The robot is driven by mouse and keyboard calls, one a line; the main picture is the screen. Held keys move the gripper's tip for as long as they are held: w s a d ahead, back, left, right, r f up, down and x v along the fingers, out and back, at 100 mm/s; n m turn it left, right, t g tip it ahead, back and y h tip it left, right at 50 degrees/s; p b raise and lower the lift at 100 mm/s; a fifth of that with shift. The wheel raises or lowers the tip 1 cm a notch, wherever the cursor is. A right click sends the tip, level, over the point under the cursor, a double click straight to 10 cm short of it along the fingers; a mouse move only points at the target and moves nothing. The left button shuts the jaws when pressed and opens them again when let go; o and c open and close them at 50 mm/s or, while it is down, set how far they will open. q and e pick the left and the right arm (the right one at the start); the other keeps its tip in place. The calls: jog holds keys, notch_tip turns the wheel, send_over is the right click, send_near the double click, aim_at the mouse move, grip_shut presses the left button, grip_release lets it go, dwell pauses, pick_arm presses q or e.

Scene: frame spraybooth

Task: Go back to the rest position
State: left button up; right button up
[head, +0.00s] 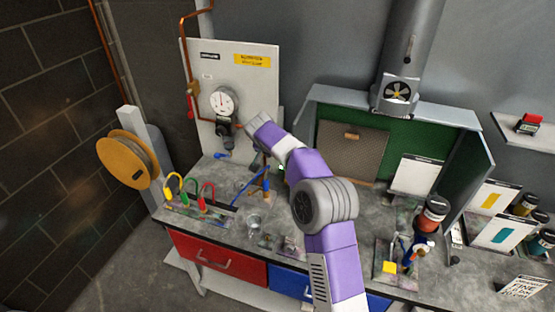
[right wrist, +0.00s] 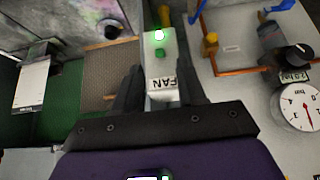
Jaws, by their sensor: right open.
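My right arm reaches up from the bottom of the head view to the workbench, its forearm hiding part of the bench. Its gripper shows best in the right wrist view (right wrist: 160,90); the two dark fingers are apart. A white switch box labelled FAN (right wrist: 162,62), with a lit green lamp and a green button, lies just beyond and between the fingertips. I cannot tell whether the fingers touch it. The fingers are mostly hidden by the wrist in the head view. My left gripper is not in view.
The gauge panel (head: 260,95) with a pressure gauge (head: 222,101) and copper pipe stands close to the wrist. The green spray booth (head: 395,148) is to its right. Colored hooks (head: 190,190), a glass (head: 254,222) and jars (head: 432,214) stand on the bench (head: 225,180).

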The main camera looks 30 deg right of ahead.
jog(key=shift+v, duration=0.95)
jog(key=s+a+f+n+g+y, duration=0.1)
jog(key=s+a+f+n+y, duration=0.15)
jog(key=a+f, duration=0.45)
jog(key=s+a+f+n+y, duration=0.1)
jog(key=s+a+f+y, duration=0.2)
jog(key=f, duration=0.8)
jog(key=s+a+f+n+g+y, duration=0.1)
jog(key=s+a+f+n, duration=0.15)
jog(key=a+f, duration=0.45)
jog(key=s+a+f+g+y, duration=0.1)
jog(key=s+a+f, duration=0.25)
jog(key=s, duration=0.65)
jog(key=s+a+f+n+y, duration=0.1)
jog(key=s+a+f, duration=0.25)
jog(key=s, duration=0.55)
jog(key=s+a+f+g+y, duration=0.1)
jog(key=s+a+f, duration=0.3)
jog(key=s, duration=0.6)
notch_tip(320, 180, down, 13)
jog(key=b, duration=1.2)
jog(key=shift+w+d, duration=0.2)
jog(key=shift+d, duration=0.1)
